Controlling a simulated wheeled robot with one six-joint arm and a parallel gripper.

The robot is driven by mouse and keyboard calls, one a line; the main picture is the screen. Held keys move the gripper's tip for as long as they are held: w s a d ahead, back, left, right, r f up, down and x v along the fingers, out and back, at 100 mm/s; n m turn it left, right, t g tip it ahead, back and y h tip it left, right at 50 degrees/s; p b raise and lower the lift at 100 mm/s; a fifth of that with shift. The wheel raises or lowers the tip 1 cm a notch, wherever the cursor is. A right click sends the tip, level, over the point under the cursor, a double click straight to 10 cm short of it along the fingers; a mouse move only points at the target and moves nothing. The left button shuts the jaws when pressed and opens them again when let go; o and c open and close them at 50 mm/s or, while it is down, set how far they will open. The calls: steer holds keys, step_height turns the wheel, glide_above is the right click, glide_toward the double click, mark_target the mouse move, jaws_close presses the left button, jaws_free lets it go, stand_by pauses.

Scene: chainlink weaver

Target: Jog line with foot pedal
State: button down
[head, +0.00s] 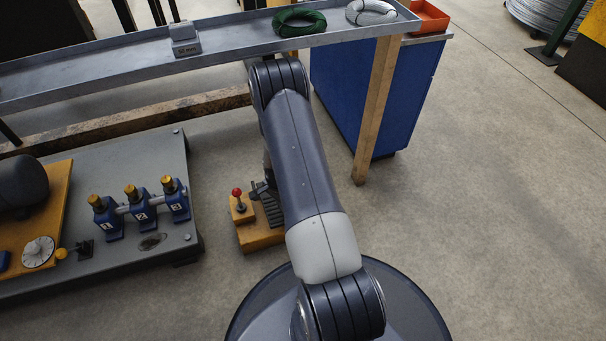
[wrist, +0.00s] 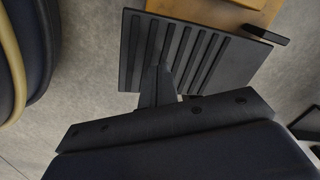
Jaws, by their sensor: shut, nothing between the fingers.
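The foot pedal is a black ribbed plate (wrist: 195,55) on a yellow-orange base, which shows at the top of the wrist view (wrist: 225,10). In the head view the pedal's base (head: 262,238) sits on the floor left of my arm, and part of the ribbed plate (head: 272,210) shows beside the arm. A red-knobbed lever (head: 237,193) stands on the base. My gripper (wrist: 157,72) is shut and empty, its fingertips over the near left part of the plate. I cannot tell whether they touch it.
A grey machine bed with blue numbered units (head: 143,216) stands to the left. A long metal tray (head: 110,65) with green (head: 299,22) and white wire coils (head: 370,12) crosses above. A blue cabinet (head: 405,95) stands behind a wooden post (head: 377,110).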

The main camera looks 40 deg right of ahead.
steer(key=shift+r+p, duration=0.4)
steer(key=shift+r, duration=0.55)
steer(key=shift+s, duration=0.1)
